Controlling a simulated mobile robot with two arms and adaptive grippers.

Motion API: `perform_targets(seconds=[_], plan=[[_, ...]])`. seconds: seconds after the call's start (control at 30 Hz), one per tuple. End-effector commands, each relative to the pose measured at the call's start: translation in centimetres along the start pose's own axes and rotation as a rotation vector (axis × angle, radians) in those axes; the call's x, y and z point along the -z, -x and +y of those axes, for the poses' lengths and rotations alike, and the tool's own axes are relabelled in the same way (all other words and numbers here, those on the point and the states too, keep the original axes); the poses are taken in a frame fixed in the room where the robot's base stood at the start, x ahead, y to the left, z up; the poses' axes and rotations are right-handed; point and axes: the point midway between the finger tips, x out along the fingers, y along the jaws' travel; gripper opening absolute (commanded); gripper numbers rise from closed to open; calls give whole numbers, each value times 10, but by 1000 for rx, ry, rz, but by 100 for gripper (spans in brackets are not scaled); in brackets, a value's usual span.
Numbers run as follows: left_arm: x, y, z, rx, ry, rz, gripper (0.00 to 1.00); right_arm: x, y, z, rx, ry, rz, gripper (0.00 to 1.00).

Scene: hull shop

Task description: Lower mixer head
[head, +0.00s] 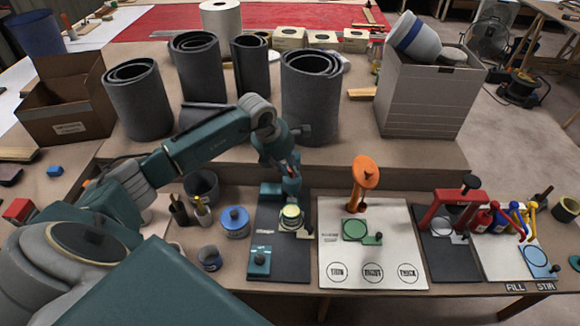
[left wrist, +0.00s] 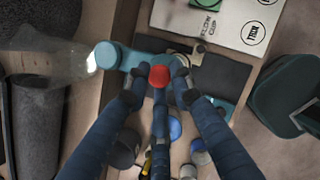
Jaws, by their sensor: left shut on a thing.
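The teal mixer (head: 270,190) stands on a dark mat at the middle of the bench, partly hidden behind my left gripper (head: 291,178). In the left wrist view its teal arm (left wrist: 112,56) runs across to a red knob (left wrist: 159,77). My left gripper (left wrist: 158,88) is shut on the red knob, one finger on each side. A pot with a pale yellow-green top (head: 292,214) stands on the mat just below the gripper in the head view. I cannot tell how far the mixer head is tilted. My right gripper is not in view.
A teal box with a knob (head: 259,261) sits on the front of the mat. A blue-lidded tin (head: 235,221) is on the left. A white board (head: 392,244) with an orange stand (head: 361,178) lies on the right. Dark rolls (head: 311,98) stand behind.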

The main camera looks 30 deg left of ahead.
Motion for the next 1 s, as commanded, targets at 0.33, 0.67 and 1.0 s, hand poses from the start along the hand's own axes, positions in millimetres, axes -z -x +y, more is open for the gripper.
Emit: perform_targets(seconds=[0.33,0.67,1.0], plan=[[20,-51,0,-1,0,-2,0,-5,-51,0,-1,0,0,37],[41,-102,0,1,1,-3,0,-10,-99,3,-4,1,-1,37],[42,-102,-1,2,0,0,27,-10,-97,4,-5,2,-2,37]])
